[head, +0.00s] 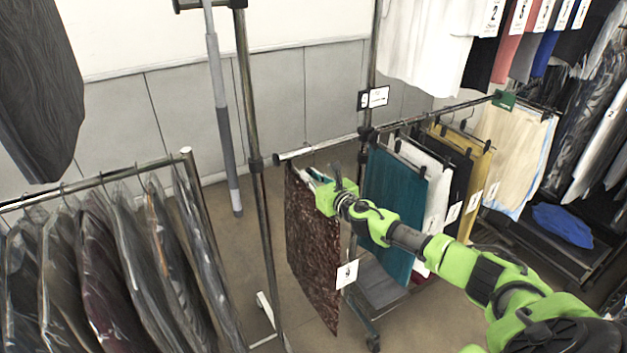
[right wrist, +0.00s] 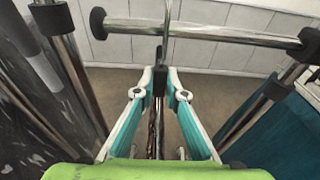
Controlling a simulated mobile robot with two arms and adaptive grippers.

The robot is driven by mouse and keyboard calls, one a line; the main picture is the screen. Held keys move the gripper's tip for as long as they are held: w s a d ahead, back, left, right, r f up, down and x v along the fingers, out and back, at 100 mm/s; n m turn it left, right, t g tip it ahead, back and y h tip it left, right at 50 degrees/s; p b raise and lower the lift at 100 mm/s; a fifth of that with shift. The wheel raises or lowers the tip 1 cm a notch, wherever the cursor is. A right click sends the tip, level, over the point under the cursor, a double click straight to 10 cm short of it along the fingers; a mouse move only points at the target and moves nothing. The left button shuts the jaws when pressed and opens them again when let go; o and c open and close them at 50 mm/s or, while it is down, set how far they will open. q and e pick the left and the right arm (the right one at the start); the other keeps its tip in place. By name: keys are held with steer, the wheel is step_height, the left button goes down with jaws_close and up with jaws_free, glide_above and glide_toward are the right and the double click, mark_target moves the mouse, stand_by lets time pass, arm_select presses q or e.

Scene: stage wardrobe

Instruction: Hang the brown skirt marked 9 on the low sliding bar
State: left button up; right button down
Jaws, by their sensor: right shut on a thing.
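The brown skirt (head: 312,250) hangs from its hanger just below the left end of the low sliding bar (head: 318,147). Its white tag (head: 346,273) is too small to read surely. My right gripper (head: 325,188) is at the skirt's top. In the right wrist view, my right gripper (right wrist: 158,92) is shut on the skirt's hanger (right wrist: 158,82), and the skirt (right wrist: 154,135) shows edge-on between the fingers. The hanger's hook (right wrist: 165,30) crosses the bar (right wrist: 220,34); I cannot tell whether it rests over it. My left gripper is not in view.
A teal skirt (head: 395,205) and several other garments hang on the same bar to the right. A rack post (head: 246,120) stands left of the brown skirt. Bagged garments (head: 90,260) hang on a rack at the left. The bar's left end has free room.

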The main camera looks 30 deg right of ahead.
steer(key=shift+w+r+b, duration=0.1)
steer(key=shift+w+b, duration=0.4)
steer(key=shift+w, duration=1.45)
steer(key=shift+f+b, duration=1.8)
steer(key=shift+f, duration=0.1)
steer(key=shift+w, duration=0.1)
steer(key=c, duration=2)
jaws_free()
